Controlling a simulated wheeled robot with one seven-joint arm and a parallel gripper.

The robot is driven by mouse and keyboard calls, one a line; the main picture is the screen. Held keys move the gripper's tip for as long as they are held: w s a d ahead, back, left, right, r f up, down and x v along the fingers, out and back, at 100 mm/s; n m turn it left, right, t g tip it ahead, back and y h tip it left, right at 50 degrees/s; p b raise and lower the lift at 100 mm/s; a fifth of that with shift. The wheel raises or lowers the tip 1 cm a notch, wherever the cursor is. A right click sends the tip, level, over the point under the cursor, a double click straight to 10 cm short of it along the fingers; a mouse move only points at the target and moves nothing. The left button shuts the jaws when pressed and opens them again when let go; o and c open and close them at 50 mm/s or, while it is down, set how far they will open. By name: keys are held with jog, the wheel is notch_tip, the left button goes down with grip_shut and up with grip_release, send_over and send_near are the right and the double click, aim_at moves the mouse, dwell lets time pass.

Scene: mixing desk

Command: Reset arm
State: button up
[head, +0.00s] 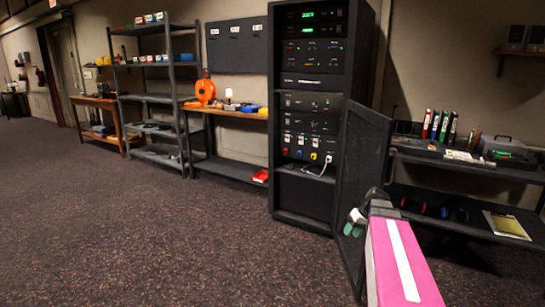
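My arm, pink with a white stripe, reaches in from the bottom right of the head view. My gripper (354,222) is at its far end, in front of the open door of the black equipment rack. Pale greenish finger parts show there, but the wrist hides much of the gripper. I cannot tell whether it is open or shut, or whether it touches the door. I see nothing held in it.
The rack (284,205) stands at centre with its dark door (361,165) swung open. A black cart (470,167) with binders (436,125) and devices stands at right. Shelving (150,98) and a workbench (235,115) line the wall at left. The carpet (150,230) at left is clear.

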jog(key=s+a+f+m+h, duration=0.1)
jog(key=s+a+f+h, duration=0.1)
jog(key=s+a+f, duration=0.2)
jog(key=s+a+f+m+h, duration=0.1)
jog(key=s+a+f+h, duration=0.2)
jog(key=s+a, duration=0.4)
jog(key=a+f, duration=0.1)
jog(key=a, duration=0.1)
jog(key=shift+a+f+g, duration=0.2)
jog(key=shift+a+g, duration=0.15)
jog(key=shift+g, duration=0.05)
jog(key=shift+s, duration=0.1)
